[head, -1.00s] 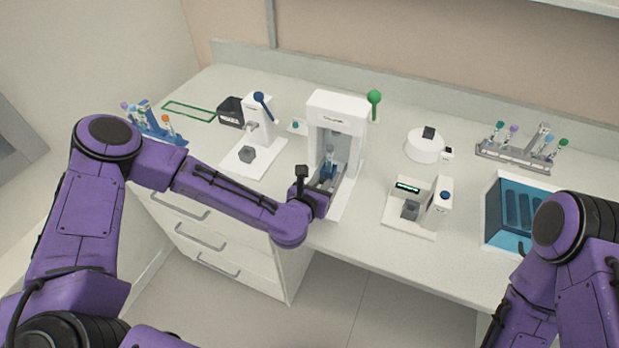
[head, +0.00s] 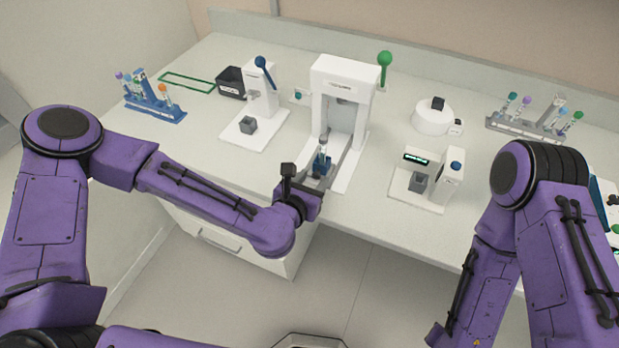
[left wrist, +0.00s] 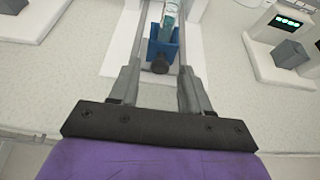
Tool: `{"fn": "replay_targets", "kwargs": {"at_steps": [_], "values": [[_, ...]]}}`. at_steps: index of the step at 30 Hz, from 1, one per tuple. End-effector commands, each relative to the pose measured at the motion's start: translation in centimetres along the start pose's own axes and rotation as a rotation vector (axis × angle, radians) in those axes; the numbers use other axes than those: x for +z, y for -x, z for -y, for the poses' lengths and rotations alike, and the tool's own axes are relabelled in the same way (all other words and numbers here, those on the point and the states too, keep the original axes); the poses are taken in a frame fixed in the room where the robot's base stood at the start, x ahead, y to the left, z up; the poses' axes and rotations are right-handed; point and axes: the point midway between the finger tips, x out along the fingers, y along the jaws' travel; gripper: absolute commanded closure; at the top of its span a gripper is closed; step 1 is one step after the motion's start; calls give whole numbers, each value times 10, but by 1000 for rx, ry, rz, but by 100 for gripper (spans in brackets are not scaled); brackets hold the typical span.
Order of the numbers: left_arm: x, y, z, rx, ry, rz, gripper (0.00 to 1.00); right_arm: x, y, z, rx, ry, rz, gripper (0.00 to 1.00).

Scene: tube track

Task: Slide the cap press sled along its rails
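The cap press (head: 345,75) is a white frame with a green-knobbed lever (head: 384,58) on its right. Its blue sled (head: 322,165) sits on grey rails in front of the frame, holding an upright clear tube (head: 323,146). In the left wrist view the sled (left wrist: 163,46) has a dark round knob (left wrist: 159,66) facing me. My left gripper (left wrist: 158,75) is open, with one finger on each side of the knob and a gap at both sides. In the head view the left gripper (head: 314,192) is at the sled's front end. My right gripper is out of view.
A white device with a blue lever (head: 262,80) stands left of the press. A device with a green display (head: 425,175) stands to the right, before a round white machine (head: 432,118). Tube racks stand at far left (head: 155,110) and back right (head: 525,128).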

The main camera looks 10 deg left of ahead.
Motion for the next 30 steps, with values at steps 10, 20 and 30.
{"fn": "replay_targets", "kwargs": {"at_steps": [10, 20, 30], "values": [[0, 5, 0, 0, 0, 4, 53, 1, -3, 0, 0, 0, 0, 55], [12, 80, 0, -1, -2, -2, 53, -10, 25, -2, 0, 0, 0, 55], [3, 106, 0, 0, 0, 2, 53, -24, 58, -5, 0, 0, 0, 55]]}}
